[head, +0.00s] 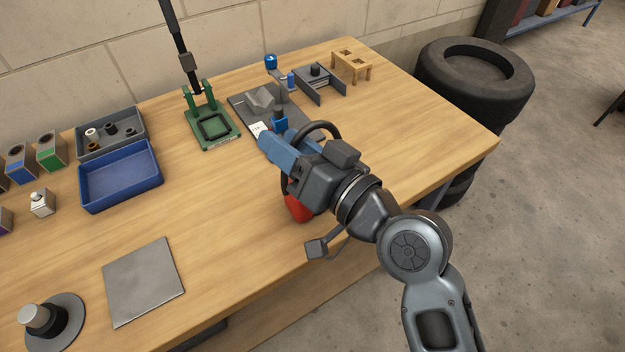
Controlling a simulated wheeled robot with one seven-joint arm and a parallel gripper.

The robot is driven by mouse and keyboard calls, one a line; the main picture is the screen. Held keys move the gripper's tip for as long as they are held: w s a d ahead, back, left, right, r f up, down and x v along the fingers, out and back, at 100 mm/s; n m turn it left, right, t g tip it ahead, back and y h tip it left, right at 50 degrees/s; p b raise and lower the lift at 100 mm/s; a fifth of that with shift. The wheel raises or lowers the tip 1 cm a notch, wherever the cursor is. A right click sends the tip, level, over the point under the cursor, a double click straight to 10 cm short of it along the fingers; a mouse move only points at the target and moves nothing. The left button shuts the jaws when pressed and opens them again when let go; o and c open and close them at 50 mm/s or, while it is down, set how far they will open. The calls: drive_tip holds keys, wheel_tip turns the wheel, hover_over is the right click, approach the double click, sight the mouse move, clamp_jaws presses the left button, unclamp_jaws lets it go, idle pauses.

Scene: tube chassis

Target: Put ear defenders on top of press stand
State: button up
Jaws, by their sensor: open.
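The ear defenders (298,208) seem to be the red cup with a dark band, on the bench near its front edge. They are mostly hidden behind my gripper. My gripper (278,150) is open above and beside them, its blue fingers pointing to the back left. I cannot tell whether it touches them. The press stand seems to be the green-based frame (228,139) with a dark upright lever at the back of the bench, left of my gripper. A dark square outline lies on its base.
A grey fixture plate (240,101) with blue parts stands behind my gripper. Grey and blue trays (157,177) are at left. A metal plate (144,280) and a round-based post (63,315) lie in front. Tyres (475,85) stand at right. The bench middle is clear.

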drive_tip(key=shift+w+a, duration=0.4)
clamp_jaws()
idle(1.2)
